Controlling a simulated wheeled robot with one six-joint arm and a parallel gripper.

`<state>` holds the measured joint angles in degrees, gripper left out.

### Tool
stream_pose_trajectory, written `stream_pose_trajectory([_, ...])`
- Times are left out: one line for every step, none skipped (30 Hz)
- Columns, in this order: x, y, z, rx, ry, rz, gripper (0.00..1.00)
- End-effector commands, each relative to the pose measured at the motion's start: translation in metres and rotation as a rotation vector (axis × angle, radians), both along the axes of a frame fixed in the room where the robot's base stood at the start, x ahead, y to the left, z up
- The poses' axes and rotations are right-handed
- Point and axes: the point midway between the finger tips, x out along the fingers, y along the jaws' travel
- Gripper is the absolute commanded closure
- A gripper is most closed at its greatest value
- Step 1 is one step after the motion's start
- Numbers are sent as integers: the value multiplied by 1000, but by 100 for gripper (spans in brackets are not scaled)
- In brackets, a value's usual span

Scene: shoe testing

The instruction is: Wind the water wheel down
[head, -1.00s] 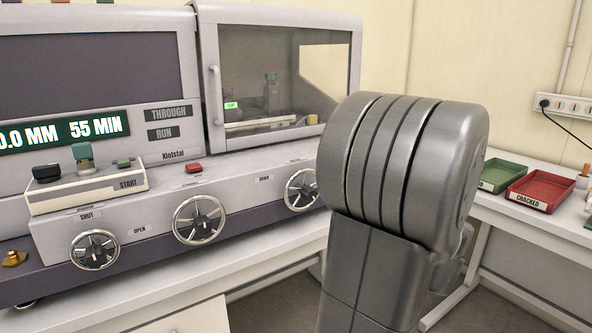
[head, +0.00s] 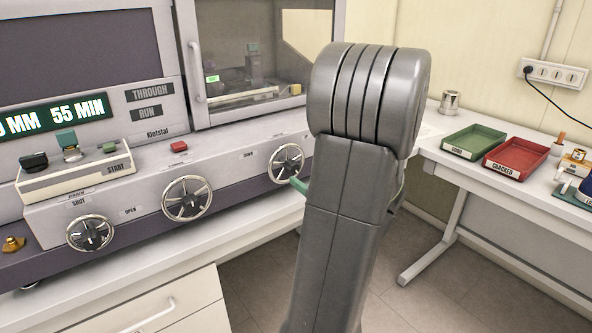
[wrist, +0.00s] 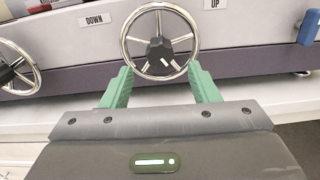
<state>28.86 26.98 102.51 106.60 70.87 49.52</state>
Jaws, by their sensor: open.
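A spoked metal hand wheel (head: 286,163) sits at the right end of the grey machine's front panel. In the wrist view the same wheel (wrist: 160,40) stands between a DOWN label (wrist: 95,19) on its left and an UP label (wrist: 214,4) on its right. My gripper (wrist: 160,74) is open. Its two green fingers point at the wheel, one at each side of its lower rim. Whether they touch it I cannot tell. In the head view one green fingertip (head: 299,186) shows just below the wheel; my arm hides the rest.
Two more wheels, middle (head: 187,199) and left (head: 90,232), sit on the same panel. A red button (head: 178,147) is above the middle one. A side table holds a green tray (head: 474,141) and a red CRACKED tray (head: 516,158). Floor between benches is clear.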

Motion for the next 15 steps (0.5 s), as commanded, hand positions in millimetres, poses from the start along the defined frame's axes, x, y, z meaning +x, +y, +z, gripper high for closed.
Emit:
stream_pose_trajectory([8,7,1,1,0,4,45])
stream_pose_trajectory([12,10,1,0,1,4,45])
stream_pose_trajectory([18,14,1,0,0,4,45])
stream_pose_trajectory([22,17,1,1,1,3,45])
stream_pose_trajectory([25,19,0,1,1,2,45])
stream_pose_trajectory([30,22,0,0,1,3,45])
stream_pose_trajectory([33,24,1,0,0,3,45])
stream_pose_trajectory([35,26,1,0,0,2,45])
stream_pose_trajectory([38,28,1,0,0,1,45])
stream_pose_trajectory([40,29,1,0,0,1,45])
stream_pose_trajectory([41,30,0,0,0,1,45])
stream_pose_trajectory([43,31,0,0,0,1,45])
stream_pose_trajectory([43,32,0,0,0,0,45])
stream_pose_trajectory([44,32,0,0,0,0,45])
stream_pose_trajectory([44,32,0,0,0,0,45])
